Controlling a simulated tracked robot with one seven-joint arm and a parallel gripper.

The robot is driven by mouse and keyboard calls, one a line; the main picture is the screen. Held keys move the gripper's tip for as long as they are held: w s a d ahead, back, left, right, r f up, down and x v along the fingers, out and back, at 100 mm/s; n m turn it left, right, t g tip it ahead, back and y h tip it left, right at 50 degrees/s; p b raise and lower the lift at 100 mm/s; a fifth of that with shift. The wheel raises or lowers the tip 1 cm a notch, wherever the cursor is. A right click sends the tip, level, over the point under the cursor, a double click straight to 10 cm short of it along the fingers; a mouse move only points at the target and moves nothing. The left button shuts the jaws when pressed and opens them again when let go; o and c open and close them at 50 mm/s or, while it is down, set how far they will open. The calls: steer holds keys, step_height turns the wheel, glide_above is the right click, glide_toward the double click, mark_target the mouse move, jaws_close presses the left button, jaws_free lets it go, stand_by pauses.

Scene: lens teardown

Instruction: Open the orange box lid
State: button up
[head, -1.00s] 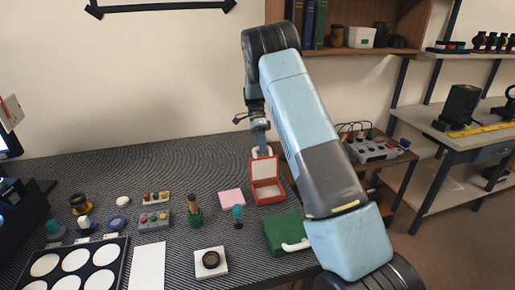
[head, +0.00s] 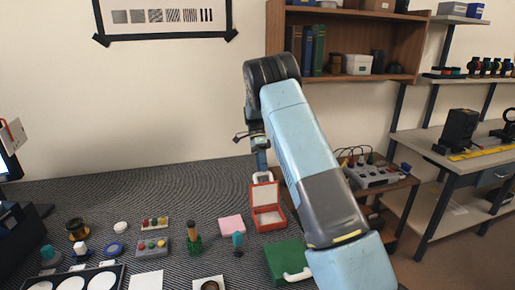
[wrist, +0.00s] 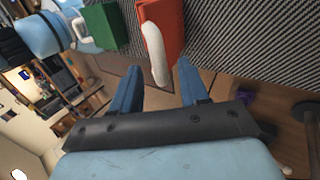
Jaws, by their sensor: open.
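The orange box (head: 269,221) stands on the dark patterned table in the head view, its lid (head: 265,196) raised upright and its pale inside showing. A white handle (head: 263,177) sticks up at the lid's top edge. In the wrist view the orange lid (wrist: 168,22) is edge-on at the top, with the white handle (wrist: 154,52) pointing down between the fingertips. My gripper (wrist: 160,68) is open, with a blue finger on each side of the handle's end. I see no contact. In the head view my gripper (head: 261,160) is just behind the lid, partly hidden.
A green box (head: 283,258) with a white handle is at front right, partly behind my arm. A pink block (head: 231,226) and a teal-topped tool (head: 238,241) stand left of the orange box. Several small parts lie further left. A grey instrument box (head: 370,174) is right.

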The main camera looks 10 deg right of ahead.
steer(key=v, duration=1.1)
steer(key=s+d+r+n+t+y, duration=0.1)
steer(key=s+r+n+t, duration=0.25)
steer(key=s+r, duration=0.75)
steer(key=s+d+r+n+t, duration=0.25)
steer(key=s+r+n, duration=0.25)
steer(key=s+r, duration=0.55)
steer(key=s+f+n+t, duration=0.2)
steer(key=s+n, duration=0.1)
steer(key=s, duration=0.6)
steer(key=s+a+f+n+t, duration=0.1)
steer(key=s+f+n+t, duration=0.1)
steer(key=s, duration=0.7)
steer(key=s+a+f+n+t, duration=0.1)
steer(key=s+n, duration=0.3)
steer(key=s, duration=0.6)
steer(key=shift+a+f+t+h, duration=0.15)
steer(key=shift+f+t+h, duration=0.25)
steer(key=shift+f+t, duration=0.35)
